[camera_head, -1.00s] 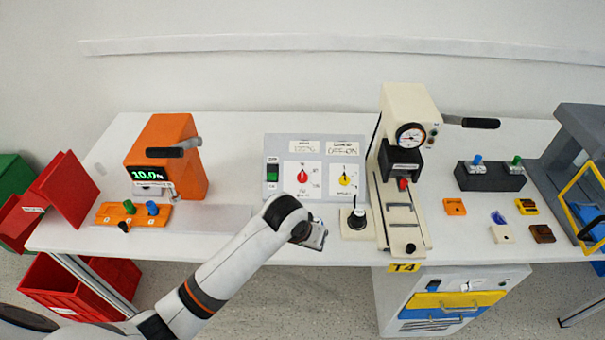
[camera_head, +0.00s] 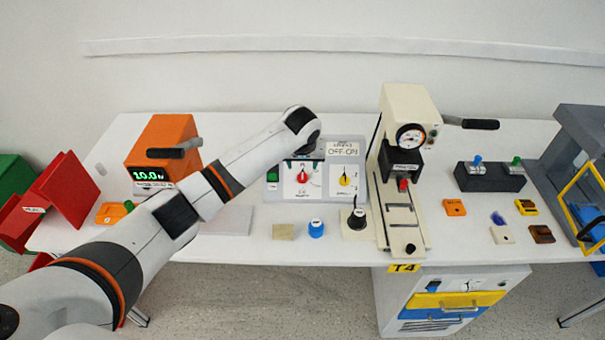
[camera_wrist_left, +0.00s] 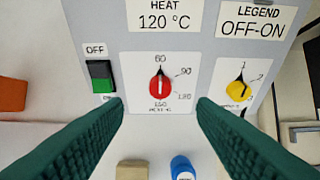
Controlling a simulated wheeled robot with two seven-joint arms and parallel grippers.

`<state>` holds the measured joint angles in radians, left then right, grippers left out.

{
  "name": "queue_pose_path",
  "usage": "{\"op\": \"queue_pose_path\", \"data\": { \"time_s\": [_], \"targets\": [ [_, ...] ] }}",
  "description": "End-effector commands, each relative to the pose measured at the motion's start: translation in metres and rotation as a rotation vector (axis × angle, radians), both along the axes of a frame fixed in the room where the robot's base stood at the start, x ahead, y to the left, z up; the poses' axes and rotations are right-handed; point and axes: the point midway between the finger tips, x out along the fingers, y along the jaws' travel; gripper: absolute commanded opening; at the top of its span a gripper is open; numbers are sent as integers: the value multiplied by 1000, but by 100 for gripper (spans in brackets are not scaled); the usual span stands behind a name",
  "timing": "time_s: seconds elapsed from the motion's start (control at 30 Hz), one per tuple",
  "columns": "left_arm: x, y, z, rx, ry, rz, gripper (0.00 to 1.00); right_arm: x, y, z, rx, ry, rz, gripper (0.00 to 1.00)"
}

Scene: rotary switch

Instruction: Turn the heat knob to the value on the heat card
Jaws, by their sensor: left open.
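The red heat knob (camera_head: 303,176) sits on the grey panel (camera_head: 273,199). In the left wrist view the knob (camera_wrist_left: 160,87) has its white line upright, with its upper end toward 60; 90, 120 and a lowest mark, probably 150, follow clockwise. The heat card (camera_wrist_left: 166,14) reads 120 °C; my arm mostly hides it in the head view. My left gripper (camera_wrist_left: 160,102) is open in front of the panel, its green fingers on either side of the knob with gaps to both. Whether the fingertips reach the knob's depth is unclear. My right gripper is out of view.
A yellow knob (camera_wrist_left: 240,88) sits right of the heat dial, under a card reading LEGEND OFF-ON (camera_wrist_left: 257,20). A green switch (camera_wrist_left: 101,75) is to the left. A blue cylinder (camera_head: 316,228) and a beige block (camera_head: 283,232) stand before the panel. A cream press (camera_head: 405,110) stands right.

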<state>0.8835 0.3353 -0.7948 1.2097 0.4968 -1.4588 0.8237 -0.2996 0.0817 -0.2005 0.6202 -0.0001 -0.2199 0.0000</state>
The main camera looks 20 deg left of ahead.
Motion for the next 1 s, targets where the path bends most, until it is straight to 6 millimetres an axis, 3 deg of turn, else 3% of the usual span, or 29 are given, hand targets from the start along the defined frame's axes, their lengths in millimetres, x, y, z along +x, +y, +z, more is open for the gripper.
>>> {"op": "queue_pose_path", "data": {
  "time_s": [0.2,0.4,0.6,0.97,1.0],
  "targets": [
    [16,4,-41,1,4,0,52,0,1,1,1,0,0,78],
    [26,7,-68,0,2,-2,52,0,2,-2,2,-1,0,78],
    [31,8,-80,1,1,-3,52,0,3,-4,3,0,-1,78],
    [33,9,-83,0,0,-3,52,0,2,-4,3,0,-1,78],
    [33,9,-83,0,0,-3,45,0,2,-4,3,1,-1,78]
  ]
}}
